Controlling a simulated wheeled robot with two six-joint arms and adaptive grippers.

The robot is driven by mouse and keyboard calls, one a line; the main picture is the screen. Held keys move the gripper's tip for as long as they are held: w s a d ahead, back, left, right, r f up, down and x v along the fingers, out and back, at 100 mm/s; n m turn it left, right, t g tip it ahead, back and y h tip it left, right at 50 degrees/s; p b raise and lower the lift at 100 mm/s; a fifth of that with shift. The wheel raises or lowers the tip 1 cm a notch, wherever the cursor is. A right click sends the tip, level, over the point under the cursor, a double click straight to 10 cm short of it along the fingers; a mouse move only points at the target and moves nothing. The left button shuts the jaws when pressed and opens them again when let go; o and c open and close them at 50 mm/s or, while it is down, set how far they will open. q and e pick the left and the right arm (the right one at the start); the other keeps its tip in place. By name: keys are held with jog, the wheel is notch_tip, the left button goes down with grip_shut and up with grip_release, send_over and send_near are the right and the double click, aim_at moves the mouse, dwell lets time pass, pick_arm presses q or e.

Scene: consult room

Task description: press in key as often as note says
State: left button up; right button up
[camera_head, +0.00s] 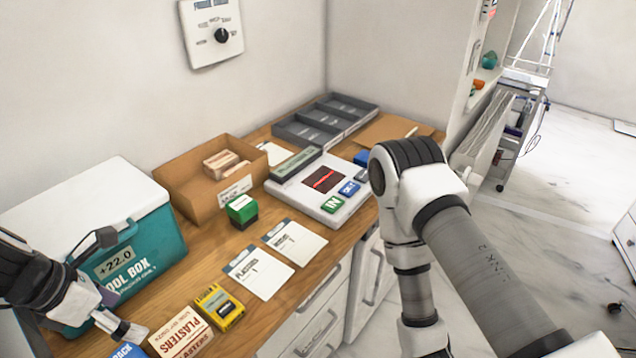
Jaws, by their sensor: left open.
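A white keypad device (307,197) with a dark panel showing a red line sits on the wooden counter. Its green IN key (332,204) is at its front corner, with a blue key (349,188) beside it. Two white note cards lie in front of the device. The nearer card (259,273) is headed PLASTERS; the farther card (294,242) has a heading too small to read surely. My left gripper (118,287) is open and empty at the lower left, in front of the cool box, well away from the keys. My right gripper is out of view.
The teal and white cool box (150,250) stands at the left. A cardboard box (190,192), green block (242,210), yellow pack (219,307) and PLASTERS box (181,335) are on the counter. A grey tray (288,128) lies behind. My right arm covers the counter's right end.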

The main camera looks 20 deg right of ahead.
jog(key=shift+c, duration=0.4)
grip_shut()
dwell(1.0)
